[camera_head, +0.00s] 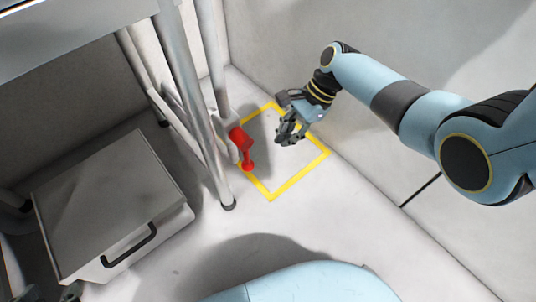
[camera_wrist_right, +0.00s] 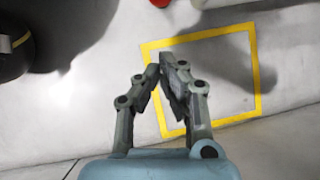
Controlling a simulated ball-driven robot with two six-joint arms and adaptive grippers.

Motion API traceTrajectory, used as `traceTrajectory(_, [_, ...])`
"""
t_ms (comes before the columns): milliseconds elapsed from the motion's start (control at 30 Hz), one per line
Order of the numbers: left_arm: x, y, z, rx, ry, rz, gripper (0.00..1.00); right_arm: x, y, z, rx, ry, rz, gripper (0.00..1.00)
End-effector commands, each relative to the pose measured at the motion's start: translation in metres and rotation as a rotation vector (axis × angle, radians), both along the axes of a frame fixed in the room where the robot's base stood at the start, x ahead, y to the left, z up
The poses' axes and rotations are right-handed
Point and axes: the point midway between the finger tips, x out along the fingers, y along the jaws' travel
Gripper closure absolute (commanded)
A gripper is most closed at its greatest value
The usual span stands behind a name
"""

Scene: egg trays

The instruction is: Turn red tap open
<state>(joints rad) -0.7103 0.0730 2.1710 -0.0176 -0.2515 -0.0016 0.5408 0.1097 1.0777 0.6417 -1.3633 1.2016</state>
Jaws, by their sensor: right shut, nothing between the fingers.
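The red tap (camera_head: 246,153) is at the foot of the metal frame in the head view, with its handle pointing down. A small red piece of the tap (camera_wrist_right: 160,3) shows at the top edge of the right wrist view. My right gripper (camera_head: 283,140) is to the right of the tap, apart from it, above the yellow floor square. In the wrist view its fingers (camera_wrist_right: 166,62) come together at the tips with nothing between them. At the bottom left of the head view, a small dark part of my left gripper (camera_head: 72,292) is cut off by the edge.
A yellow square outline (camera_head: 311,168) marks the floor beside the tap. Metal table legs (camera_head: 197,110) stand just left of the tap. A grey drawer cabinet (camera_head: 108,205) with a black handle is at the left. A wall runs behind my right arm.

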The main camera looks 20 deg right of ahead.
Motion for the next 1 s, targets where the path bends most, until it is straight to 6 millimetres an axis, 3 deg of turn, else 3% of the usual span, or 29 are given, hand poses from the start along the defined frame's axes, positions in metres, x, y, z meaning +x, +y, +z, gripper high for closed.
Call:
traceTrajectory(267, [-0.016,-0.004,-0.011,-0.008,-0.183,-0.018,0.60,-0.003,0.014,-0.028,0.000,0.003,0.001,1.00])
traceTrajectory(700, [0.051,-0.011,0.062,-0.008,-0.529,-0.056,0.60,-0.006,0.038,-0.033,0.000,0.000,0.001,1.00])
traceTrajectory(1000, [0.075,-0.016,0.103,-0.009,-0.701,-0.075,0.60,-0.007,0.049,-0.035,0.000,0.001,0.000,1.00])
